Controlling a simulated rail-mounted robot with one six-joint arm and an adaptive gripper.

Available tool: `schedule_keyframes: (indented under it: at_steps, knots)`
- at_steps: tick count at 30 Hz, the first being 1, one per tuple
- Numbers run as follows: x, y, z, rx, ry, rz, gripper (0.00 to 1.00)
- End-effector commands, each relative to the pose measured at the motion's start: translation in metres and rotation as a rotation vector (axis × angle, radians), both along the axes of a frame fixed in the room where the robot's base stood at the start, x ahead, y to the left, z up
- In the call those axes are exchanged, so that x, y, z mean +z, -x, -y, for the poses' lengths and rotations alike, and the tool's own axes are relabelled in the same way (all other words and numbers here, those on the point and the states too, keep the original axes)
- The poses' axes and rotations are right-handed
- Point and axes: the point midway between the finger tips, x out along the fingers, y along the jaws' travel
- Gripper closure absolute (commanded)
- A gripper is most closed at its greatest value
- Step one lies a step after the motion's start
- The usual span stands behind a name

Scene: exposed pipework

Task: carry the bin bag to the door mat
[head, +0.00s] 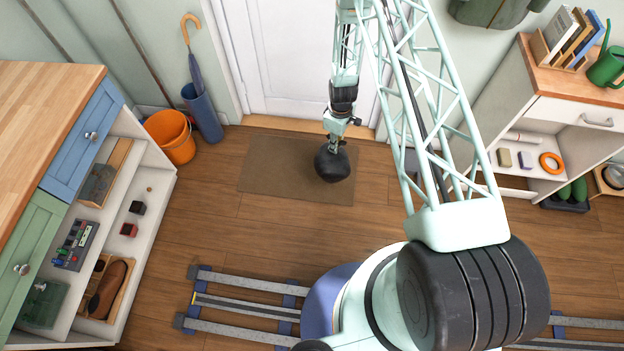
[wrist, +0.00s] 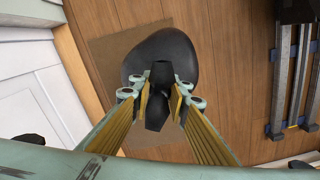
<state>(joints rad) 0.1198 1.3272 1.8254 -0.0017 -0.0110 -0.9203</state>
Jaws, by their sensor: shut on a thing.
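The bin bag (head: 332,166) is black and rounded. My gripper (head: 337,143) is shut on its top, and the bag hangs below the fingers. In the wrist view the bag (wrist: 165,55) shows beyond my gripper (wrist: 157,95), whose fingers are closed together on its neck. The door mat (head: 275,172) is a flat brown rectangle on the floor in front of the white door. In the head view the bag overlaps the mat's right part. The mat (wrist: 110,60) also shows behind the bag in the wrist view. I cannot tell whether the bag touches the mat.
An orange bucket (head: 170,137) and a blue umbrella stand (head: 203,113) stand left of the mat. A white door (head: 285,60) is behind it. Open shelf units stand at left (head: 125,220) and right (head: 560,110). Floor rails (head: 240,308) run in front; the wooden floor between is clear.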

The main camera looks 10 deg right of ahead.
Motion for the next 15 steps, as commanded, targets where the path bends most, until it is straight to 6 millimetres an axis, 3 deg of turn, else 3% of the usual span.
schedule_keyframes:
  at_steps: [15]
  knots:
    - [-0.09, 0.007, 0.026, 0.252, 0.0, 0.0, 1.0]
